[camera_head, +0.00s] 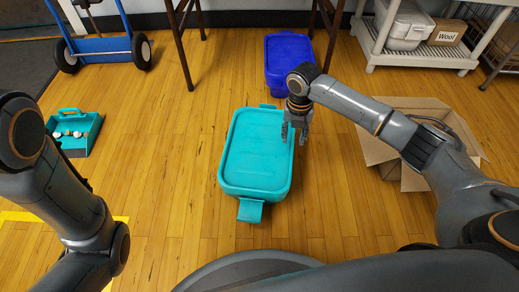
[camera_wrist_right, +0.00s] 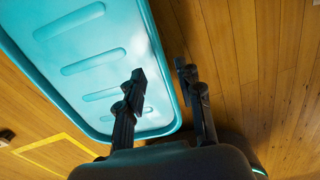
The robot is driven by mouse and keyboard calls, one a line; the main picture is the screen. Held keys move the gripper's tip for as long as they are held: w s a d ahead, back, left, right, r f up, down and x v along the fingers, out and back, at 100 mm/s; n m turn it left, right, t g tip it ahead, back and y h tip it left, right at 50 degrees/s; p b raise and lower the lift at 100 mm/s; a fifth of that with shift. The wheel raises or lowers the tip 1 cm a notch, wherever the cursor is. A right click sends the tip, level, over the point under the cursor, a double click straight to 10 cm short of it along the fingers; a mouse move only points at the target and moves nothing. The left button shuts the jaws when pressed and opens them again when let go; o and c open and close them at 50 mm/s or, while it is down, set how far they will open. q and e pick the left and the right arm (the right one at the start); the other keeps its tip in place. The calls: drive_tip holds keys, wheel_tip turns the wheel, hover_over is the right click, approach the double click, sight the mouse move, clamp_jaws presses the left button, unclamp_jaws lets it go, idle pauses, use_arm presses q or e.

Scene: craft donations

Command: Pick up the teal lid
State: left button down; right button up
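The teal lid (camera_head: 256,148) lies flat on top of a teal bin (camera_head: 251,210) on the wood floor, in the middle of the head view. My right gripper (camera_head: 294,133) is at the lid's right edge, towards its far end, pointing down. In the right wrist view a ridged teal surface (camera_wrist_right: 95,65) fills the upper left; I cannot tell whether it is lid or bin side. My left gripper is out of view.
A blue bin (camera_head: 288,57) stands behind the teal one. An open cardboard box (camera_head: 378,152) is under my right arm. A teal tray of small items (camera_head: 75,132) and a blue hand truck (camera_head: 103,45) are at left. Floor left of the bin is clear.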

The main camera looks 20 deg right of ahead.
sight(292, 148)
drive_tip(key=f+b, duration=0.2)
drive_tip(key=f, duration=0.1)
drive_tip(key=f+b, duration=0.1)
drive_tip(key=shift+s+a+f, duration=0.1)
drive_tip(key=shift+s+f, duration=0.05)
drive_tip(key=shift+s, duration=0.2)
clamp_jaws()
drive_tip(key=shift+r, duration=0.3)
